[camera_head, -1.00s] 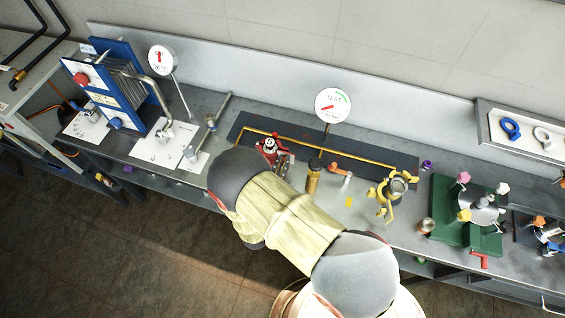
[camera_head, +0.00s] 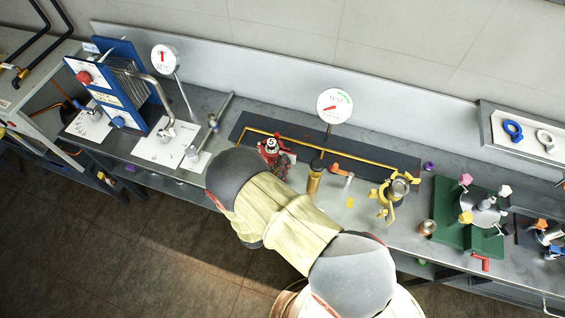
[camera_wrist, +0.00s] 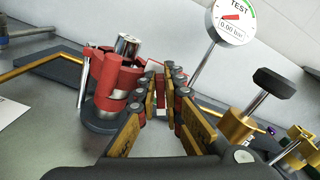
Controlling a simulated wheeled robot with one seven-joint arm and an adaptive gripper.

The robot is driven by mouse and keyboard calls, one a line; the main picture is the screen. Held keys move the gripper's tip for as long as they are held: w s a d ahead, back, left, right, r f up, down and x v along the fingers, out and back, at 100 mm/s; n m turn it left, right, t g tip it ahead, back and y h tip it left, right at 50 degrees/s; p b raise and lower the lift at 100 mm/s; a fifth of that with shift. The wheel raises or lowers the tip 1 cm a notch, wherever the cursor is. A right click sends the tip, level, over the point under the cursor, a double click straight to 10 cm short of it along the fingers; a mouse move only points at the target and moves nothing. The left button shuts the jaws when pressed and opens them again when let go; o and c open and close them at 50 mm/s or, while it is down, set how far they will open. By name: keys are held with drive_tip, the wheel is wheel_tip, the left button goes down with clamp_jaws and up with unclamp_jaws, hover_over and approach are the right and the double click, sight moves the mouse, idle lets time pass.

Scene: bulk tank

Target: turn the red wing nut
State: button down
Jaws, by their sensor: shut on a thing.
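The red clamp (camera_wrist: 112,88) stands around a chrome pipe piece at left of centre in the wrist view; in the head view the red clamp (camera_head: 269,147) is at the near side of the dark mat. My gripper (camera_wrist: 165,100) is just right of the clamp, its two jaws on either side of a small red part, the red wing nut (camera_wrist: 160,110). The jaws are shut on it and hide most of it. In the head view my arm covers the near side of the clamp, and the nut cannot be made out clearly there.
A round TEST gauge (camera_wrist: 232,22) reading 0.00 bar stands behind the clamp. A brass valve with a black knob (camera_wrist: 273,83) stands close to the right of my gripper. A yellow pipe (camera_head: 340,155) runs along the mat. A yellow clamp (camera_head: 395,190) stands further right.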

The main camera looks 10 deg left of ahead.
drive_tip(key=shift+a+n, duration=0.1)
drive_tip(key=shift+n, duration=0.4)
drive_tip(key=c, duration=1.9)
unclamp_jaws()
drive_tip(key=shift+s+a+f, duration=0.1)
drive_tip(key=shift+s+a, duration=0.1)
drive_tip(key=shift+s, duration=1.8)
drive_tip(key=shift+s+a, duration=0.15)
drive_tip(key=shift+s, duration=1.85)
